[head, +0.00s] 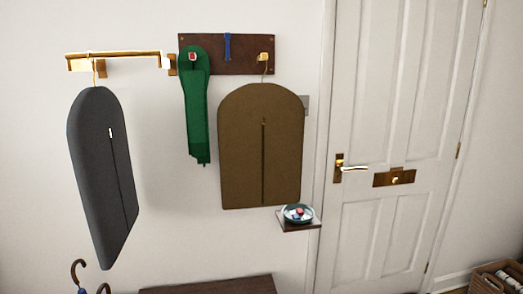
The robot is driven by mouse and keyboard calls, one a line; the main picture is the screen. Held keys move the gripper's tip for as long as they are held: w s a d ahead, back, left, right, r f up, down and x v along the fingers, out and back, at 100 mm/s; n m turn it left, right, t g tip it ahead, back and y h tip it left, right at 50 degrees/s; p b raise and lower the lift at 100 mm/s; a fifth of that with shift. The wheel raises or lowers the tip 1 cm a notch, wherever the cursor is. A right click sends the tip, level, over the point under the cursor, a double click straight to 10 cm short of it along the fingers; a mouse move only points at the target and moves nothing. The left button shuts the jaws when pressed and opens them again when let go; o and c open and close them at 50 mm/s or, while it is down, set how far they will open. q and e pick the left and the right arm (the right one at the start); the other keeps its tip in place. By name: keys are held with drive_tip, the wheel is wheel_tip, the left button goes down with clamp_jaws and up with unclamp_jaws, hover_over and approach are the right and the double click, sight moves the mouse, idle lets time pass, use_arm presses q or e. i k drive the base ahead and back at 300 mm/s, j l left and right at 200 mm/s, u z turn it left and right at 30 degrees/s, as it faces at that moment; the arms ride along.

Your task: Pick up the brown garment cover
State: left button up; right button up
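The brown garment cover (240,140) hangs flat against the white wall in the middle of the head view. It has a rounded top and a dark zip line down its front. Its thin hanger hook (265,75) goes up to the right brass peg (264,57) on a dark wooden board (230,66). Its lower right corner is close to a small wall shelf; I cannot tell whether they touch. Neither of my grippers is in view.
A dark grey garment cover (92,160) hangs from a brass rail (120,56) at left. A green strap-like item (196,110) hangs beside the brown cover. The small shelf (299,227) holds a bowl (288,216). A white door (400,130) stands right; a bench (210,286) is below.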

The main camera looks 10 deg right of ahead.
sight(260, 129)
drive_tip(key=i+l+u, duration=0.1)
drive_tip(key=l, duration=0.25)
drive_tip(key=i+l+u, duration=0.1)
drive_tip(key=l, duration=0.25)
drive_tip(key=i+l+u, duration=0.1)
drive_tip(key=i+l, duration=0.15)
drive_tip(key=l, duration=0.15)
drive_tip(key=i+l+u, duration=0.1)
drive_tip(key=l, duration=0.3)
drive_tip(key=i+l+u, duration=0.1)
drive_tip(key=l, duration=0.3)
